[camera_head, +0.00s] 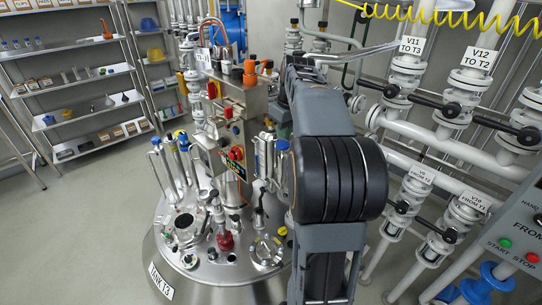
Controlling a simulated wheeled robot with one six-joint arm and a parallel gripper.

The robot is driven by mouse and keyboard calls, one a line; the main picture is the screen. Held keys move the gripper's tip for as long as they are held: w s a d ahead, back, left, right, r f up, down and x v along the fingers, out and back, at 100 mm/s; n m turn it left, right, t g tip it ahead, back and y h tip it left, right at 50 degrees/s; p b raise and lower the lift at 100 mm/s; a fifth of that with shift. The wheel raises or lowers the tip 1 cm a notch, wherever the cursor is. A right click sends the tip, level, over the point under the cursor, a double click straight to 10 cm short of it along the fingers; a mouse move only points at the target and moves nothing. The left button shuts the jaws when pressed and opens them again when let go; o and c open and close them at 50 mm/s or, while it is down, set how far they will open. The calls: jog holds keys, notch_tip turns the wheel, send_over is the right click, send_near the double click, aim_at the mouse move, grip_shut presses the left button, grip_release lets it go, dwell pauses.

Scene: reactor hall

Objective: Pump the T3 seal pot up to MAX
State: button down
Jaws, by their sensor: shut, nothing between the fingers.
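Tank T3 (215,283) is the round steel vessel at lower centre, its label plate on the near rim. A steel box-like unit (209,146) with red, yellow and black knobs stands over its lid. A small tag (203,61) at its upper left seems to begin with T3, but is too small to read fully. A clear upright cylinder with a blue top (265,158) stands right of the box; I cannot tell whether it is the seal pot. No MAX mark or liquid level is readable. My arm crosses the centre-right and hides what is behind it; my gripper does not show.
White pipes with black-handled valves (456,107) crowd the right side. A control panel (519,232) with green and red buttons is at lower right. A yellow coiled hose (455,16) hangs above. Shelves (90,128) stand at left, with free floor (90,225) before them.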

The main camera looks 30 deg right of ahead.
aim_at(284, 143)
jog(key=shift+f, duration=0.1)
jog(key=shift+f+b, duration=1.55)
jog(key=shift+f, duration=0.5)
jog(key=shift+r+p, duration=2)
jog(key=shift+r, duration=0.2)
jog(key=shift+f, duration=0.2)
